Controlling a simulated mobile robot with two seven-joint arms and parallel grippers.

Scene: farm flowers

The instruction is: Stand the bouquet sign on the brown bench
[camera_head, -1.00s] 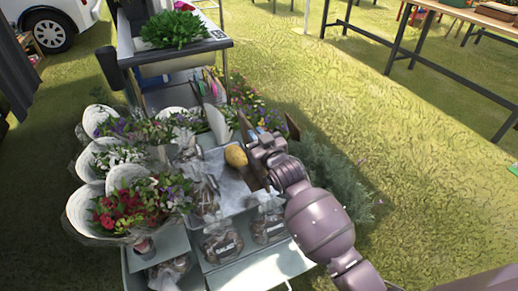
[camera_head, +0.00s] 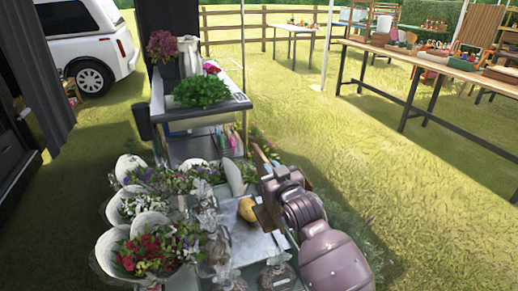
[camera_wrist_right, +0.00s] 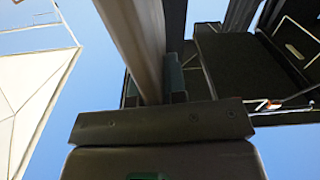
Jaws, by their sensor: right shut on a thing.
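My right gripper (camera_head: 270,184) is shut on a thin brown board, probably the bouquet sign (camera_head: 265,217), seen nearly edge-on in the head view. The board sticks out above and below the fingers, beside the grey table. Its face and any lettering are hidden. In the right wrist view the held board (camera_wrist_right: 138,40) runs up from between the fingers as a brown-grey slab. A long table with a brown top (camera_head: 432,62), possibly the brown bench, stands far off at the right. My left gripper is not in view.
A grey table (camera_head: 252,240) below the gripper holds a yellow potato-like thing (camera_head: 247,210), several bags and wrapped bouquets (camera_head: 150,250). A metal cart (camera_head: 205,110) with plants stands behind it. Open grass (camera_head: 330,140) lies between these and the long table.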

